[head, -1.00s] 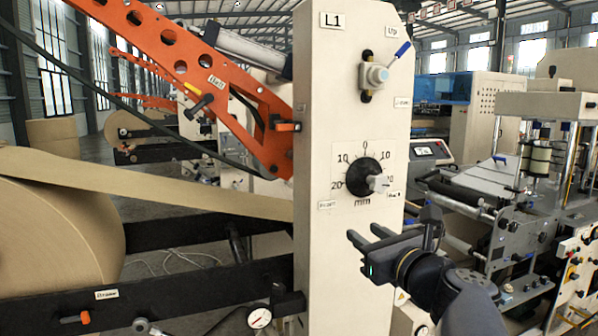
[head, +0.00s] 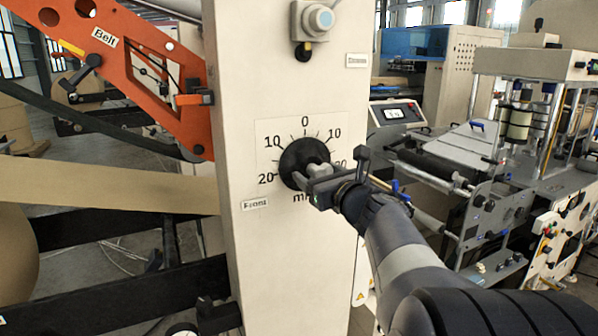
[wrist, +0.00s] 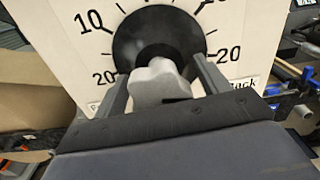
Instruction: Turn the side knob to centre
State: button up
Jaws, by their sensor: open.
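The side knob is a black disc (head: 296,158) with a pale grey grip (head: 318,168), on a white dial plate (head: 268,135) marked 0 at top and 10 and 20 on both sides. In the head view the grip sits toward the lower right of the disc, but its exact reading is unclear. My gripper (head: 328,172) is at the knob from the right and hides the lower right of the dial. In the wrist view the fingers (wrist: 162,72) stand open on either side of the grey grip (wrist: 158,84), with a visible gap at the right finger.
The cream column (head: 240,80) carries the dial, with a grey-blue button (head: 319,18) above it. An orange arm (head: 120,60) labelled Belt and a paper web (head: 130,188) are at left. Another machine (head: 500,170) stands at right.

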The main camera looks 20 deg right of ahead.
jog(key=shift+w, duration=0.25)
jog(key=shift+c, duration=0.5)
jog(key=c, duration=0.9)
